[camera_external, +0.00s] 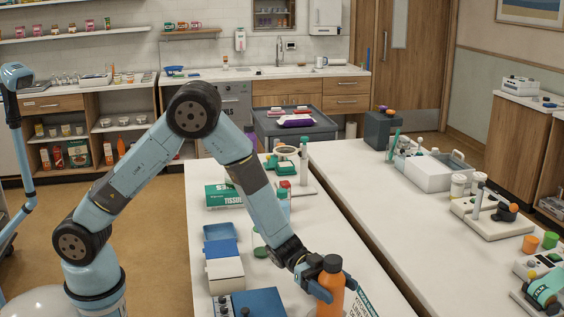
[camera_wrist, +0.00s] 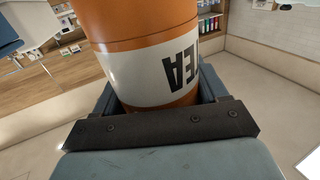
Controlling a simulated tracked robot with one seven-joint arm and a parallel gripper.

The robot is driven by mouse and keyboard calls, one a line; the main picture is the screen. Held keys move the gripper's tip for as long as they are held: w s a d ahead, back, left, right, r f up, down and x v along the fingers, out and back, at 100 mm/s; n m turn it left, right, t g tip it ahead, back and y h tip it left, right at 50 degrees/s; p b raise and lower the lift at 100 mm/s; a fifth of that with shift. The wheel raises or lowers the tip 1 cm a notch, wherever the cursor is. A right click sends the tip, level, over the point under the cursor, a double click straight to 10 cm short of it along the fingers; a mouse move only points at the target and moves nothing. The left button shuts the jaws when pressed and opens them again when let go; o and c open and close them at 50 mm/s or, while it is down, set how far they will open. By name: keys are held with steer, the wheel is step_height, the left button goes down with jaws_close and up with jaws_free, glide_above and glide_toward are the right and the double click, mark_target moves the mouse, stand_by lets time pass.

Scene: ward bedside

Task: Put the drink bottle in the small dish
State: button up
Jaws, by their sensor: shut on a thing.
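The drink bottle (camera_external: 331,289) is orange with a dark cap and stands about upright at the lower middle of the external view. My gripper (camera_external: 324,287) is shut around its body. In the wrist view the bottle (camera_wrist: 150,60) fills the space between the jaws, with a white label whose letters read upside down. Its base is cut off, so I cannot tell whether it touches the table. A small blue open dish (camera_external: 220,232) lies on the near table, to the left of my forearm and farther back than the bottle. It looks empty.
On the near table (camera_external: 335,222) are a green tissue box (camera_external: 222,195), a blue-and-white box (camera_external: 225,272), a blue device (camera_external: 250,303) and a clear bottle (camera_external: 283,207) behind my forearm. A printed sheet (camera_external: 365,300) lies right of the bottle. The table's right strip is bare.

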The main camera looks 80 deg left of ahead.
steer(key=shift+f, duration=1.05)
steer(key=shift+f, duration=0.1)
steer(key=o, duration=1.3)
steer(key=shift+c, duration=0.2)
